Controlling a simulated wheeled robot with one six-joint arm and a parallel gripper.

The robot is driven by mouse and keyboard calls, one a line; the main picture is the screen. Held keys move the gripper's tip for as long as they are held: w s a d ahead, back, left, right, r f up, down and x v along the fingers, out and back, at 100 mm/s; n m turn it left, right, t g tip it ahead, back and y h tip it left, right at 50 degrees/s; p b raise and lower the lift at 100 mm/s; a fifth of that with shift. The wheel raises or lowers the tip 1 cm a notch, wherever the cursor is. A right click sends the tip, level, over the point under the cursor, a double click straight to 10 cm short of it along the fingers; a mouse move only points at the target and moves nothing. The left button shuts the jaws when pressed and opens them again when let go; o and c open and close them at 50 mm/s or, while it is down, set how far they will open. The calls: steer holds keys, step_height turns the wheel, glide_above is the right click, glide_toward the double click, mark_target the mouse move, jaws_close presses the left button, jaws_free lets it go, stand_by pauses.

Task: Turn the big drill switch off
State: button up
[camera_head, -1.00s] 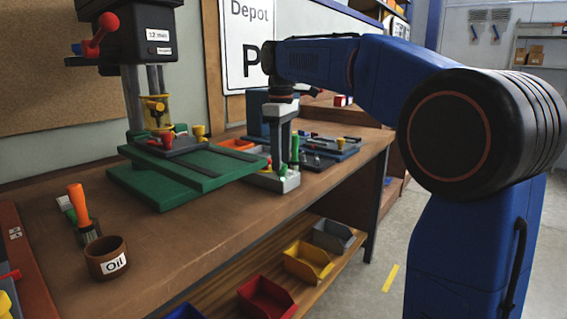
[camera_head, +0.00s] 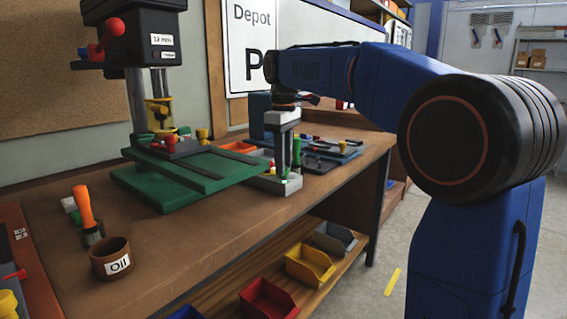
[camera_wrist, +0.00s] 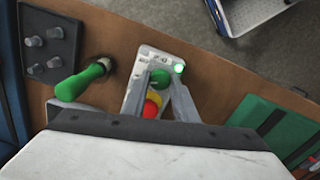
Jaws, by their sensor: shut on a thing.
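The big drill (camera_head: 135,45) stands at the left of the bench, with a red-knobbed lever and a green base. A pale switch box (camera_head: 268,184) sits near the bench's front edge, right of that base. In the wrist view, the switch box (camera_wrist: 150,58) carries a green knob (camera_wrist: 160,76), a red button with a yellow collar (camera_wrist: 152,105) and a lit green lamp (camera_wrist: 179,68). My gripper (camera_wrist: 159,78) points down over the box and is shut on the green knob. The fingers partly hide the knob and the red button.
A green-handled tool (camera_wrist: 82,82) stands beside the box. A dark tray with small parts (camera_wrist: 50,45) lies further along the bench. An oil cup (camera_head: 111,260) and an orange-handled brush (camera_head: 84,208) stand at the front left. Colored bins (camera_head: 310,265) sit on the shelf below.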

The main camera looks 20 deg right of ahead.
steer(key=m, duration=1.1)
steer(key=shift+m, duration=0.3)
stand_by(0.5)
steer(key=o, duration=1.1)
steer(key=shift+c, duration=0.2)
